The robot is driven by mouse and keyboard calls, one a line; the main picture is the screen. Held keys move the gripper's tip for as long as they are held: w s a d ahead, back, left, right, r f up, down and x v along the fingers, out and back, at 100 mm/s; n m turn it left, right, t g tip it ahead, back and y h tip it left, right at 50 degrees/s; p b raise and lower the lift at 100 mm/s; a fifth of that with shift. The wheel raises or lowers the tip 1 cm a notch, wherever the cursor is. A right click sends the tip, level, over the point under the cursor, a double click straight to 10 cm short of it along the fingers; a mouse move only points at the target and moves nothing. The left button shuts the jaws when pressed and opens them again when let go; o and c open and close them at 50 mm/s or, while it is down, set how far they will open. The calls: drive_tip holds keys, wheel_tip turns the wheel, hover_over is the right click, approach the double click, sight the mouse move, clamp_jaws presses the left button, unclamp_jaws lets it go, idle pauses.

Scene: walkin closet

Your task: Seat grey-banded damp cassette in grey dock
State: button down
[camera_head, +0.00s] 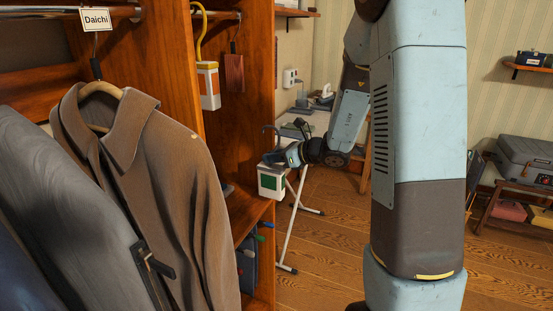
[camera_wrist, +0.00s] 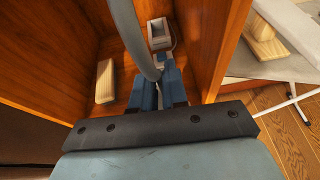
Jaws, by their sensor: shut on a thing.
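The grey-banded damp cassette (camera_head: 271,184) is a small white box with a green panel and a grey hook rising above it. My gripper (camera_head: 277,158) is shut on it near its top, holding it upright at the edge of the wooden closet. In the wrist view the grey hook (camera_wrist: 128,30) curves up in front of my gripper's blue fingers (camera_wrist: 158,88). The cassette's body is mostly hidden there. A small grey-rimmed box, which looks like the grey dock (camera_wrist: 160,31), sits deeper inside the compartment, beyond the fingertips and apart from them.
A yellow-hooked cassette (camera_head: 208,86) and a reddish block (camera_head: 234,74) hang in the closet. A brown coat (camera_head: 150,185) hangs at left. A pale wooden block (camera_wrist: 105,81) lies left of the fingers; a wooden side panel (camera_wrist: 215,45) stands close at right.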

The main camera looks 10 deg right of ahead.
drive_tip(key=w+a, duration=1)
drive_tip(key=a, duration=0.3)
drive_tip(key=w+a, duration=1)
drive_tip(key=a, duration=0.2)
drive_tip(key=shift+a, duration=0.4)
idle(3.1)
drive_tip(key=shift+w, duration=0.1)
drive_tip(key=shift+s, duration=0.25)
idle(1.7)
